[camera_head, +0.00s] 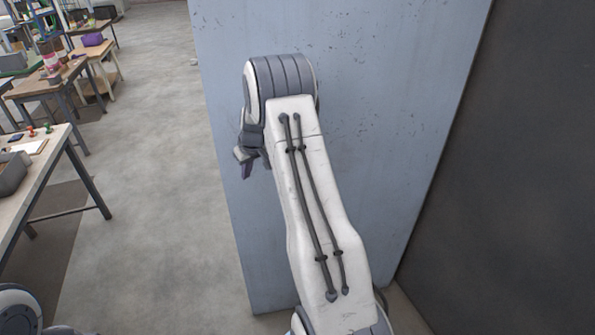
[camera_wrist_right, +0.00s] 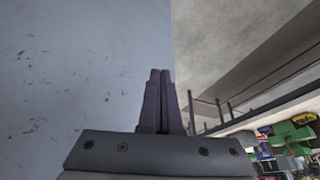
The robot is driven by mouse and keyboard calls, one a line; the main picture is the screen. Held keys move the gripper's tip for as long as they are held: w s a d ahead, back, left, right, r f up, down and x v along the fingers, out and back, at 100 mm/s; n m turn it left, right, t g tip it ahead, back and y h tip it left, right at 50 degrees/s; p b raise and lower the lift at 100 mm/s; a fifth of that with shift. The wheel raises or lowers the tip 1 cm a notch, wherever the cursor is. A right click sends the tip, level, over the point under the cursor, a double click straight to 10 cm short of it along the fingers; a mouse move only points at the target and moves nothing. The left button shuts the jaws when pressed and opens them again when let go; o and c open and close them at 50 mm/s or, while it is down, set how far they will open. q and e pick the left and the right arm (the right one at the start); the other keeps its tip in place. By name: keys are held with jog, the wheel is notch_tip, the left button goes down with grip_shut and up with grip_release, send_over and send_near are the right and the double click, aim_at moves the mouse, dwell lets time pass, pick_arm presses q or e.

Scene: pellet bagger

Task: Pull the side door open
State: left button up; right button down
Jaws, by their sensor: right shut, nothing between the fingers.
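A tall, scuffed blue-grey panel (camera_head: 375,130), which looks like the side door, stands in front of me. No handle or hinge shows on it, and I cannot tell how far open it is. My right gripper (camera_head: 244,168) is near the panel's left edge, partly behind its own wrist. In the right wrist view its dark fingers (camera_wrist_right: 160,73) are together and empty. They are seen against the panel (camera_wrist_right: 75,70), close to its vertical edge. I cannot tell whether they touch it. The left gripper is not in view.
A dark wall (camera_head: 510,190) meets the panel's right side. Clear concrete floor (camera_head: 160,170) lies to the left. A workbench (camera_head: 48,175) stands at the far left, with more tables (camera_head: 60,75) behind it. Shelving with colourful items (camera_wrist_right: 290,140) shows in the right wrist view.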

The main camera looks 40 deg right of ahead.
jog(key=s+a+r+b, duration=0.45)
jog(key=s+r, duration=0.25)
jog(key=r, duration=0.2)
jog(key=s+a+n+g+y+b, duration=0.1)
jog(key=s+a, duration=0.3)
jog(key=a, duration=0.3)
jog(key=s+a+f+n, duration=0.1)
jog(key=s+a, duration=0.2)
jog(key=a, duration=0.5)
jog(key=s+a+n+g+y+b, duration=0.1)
jog(key=s+a+n, duration=0.1)
jog(key=s+a, duration=0.35)
jog(key=s+a+f+n+g, duration=0.1)
jog(key=s+a, duration=0.3)
jog(key=s, duration=0.6)
jog(key=s+a+f+n+g, duration=0.1)
jog(key=s+a+f, duration=0.3)
jog(key=s, duration=0.6)
jog(key=shift+s+a+f+n+h+b, duration=0.4)
jog(key=shift+a+n, duration=0.3)
jog(key=shift+n, duration=0.2)
